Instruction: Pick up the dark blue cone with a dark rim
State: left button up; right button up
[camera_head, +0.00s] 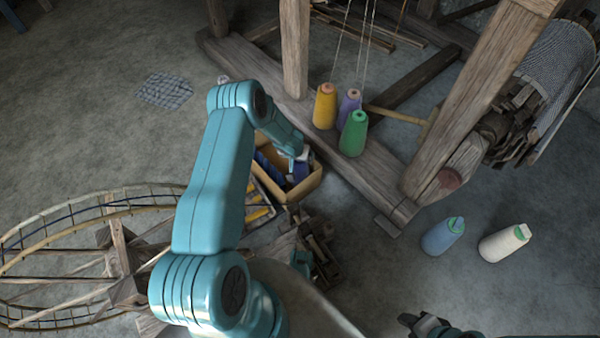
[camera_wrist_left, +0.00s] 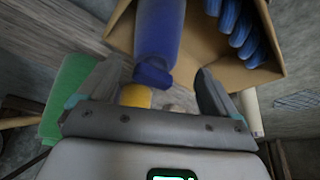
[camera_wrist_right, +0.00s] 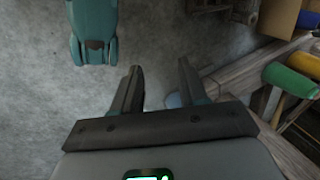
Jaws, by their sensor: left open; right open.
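A blue cone (camera_wrist_left: 157,30) with a darker blue rim at its near end shows in the left wrist view, at the cardboard box (camera_wrist_left: 273,60). In the head view the box (camera_head: 305,188) stands beside the loom's beam, with blue items (camera_head: 300,171) inside, partly hidden by my left arm. My left gripper (camera_wrist_left: 160,72) is open, and the cone's rim end appears between its fingers; I cannot tell whether they touch. In the head view my left gripper (camera_head: 296,153) is over the box. My right gripper (camera_head: 425,324) is open and empty above the floor at the bottom.
Yellow (camera_head: 325,106), purple (camera_head: 349,103) and green (camera_head: 353,133) cones stand on the loom's beam. A light blue cone (camera_head: 442,237) and a white cone (camera_head: 504,243) are on the floor at right. A round wooden winder (camera_head: 115,262) occupies the left. Loom posts (camera_head: 480,90) rise behind.

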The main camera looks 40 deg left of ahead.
pick_arm(q)
jog(key=x, duration=0.1)
jog(key=b+x, duration=0.1)
jog(key=x, duration=0.1)
jog(key=d+b+x, duration=0.1)
jog(key=shift+w+a+f, duration=0.15)
jog(key=shift+a+f, duration=0.05)
jog(key=shift+f, duration=0.2)
pick_arm(e)
jog(key=f, duration=0.1)
jog(key=w+f, duration=0.1)
jog(key=f, duration=0.1)
jog(key=shift+w+d+t, duration=0.2)
jog(key=shift+w+t, duration=0.1)
jog(key=shift+w, duration=0.05)
pick_arm(q)
jog(key=shift+r, duration=0.1)
pick_arm(e)
jog(key=shift+r, duration=0.1)
pick_arm(q)
grip_shut()
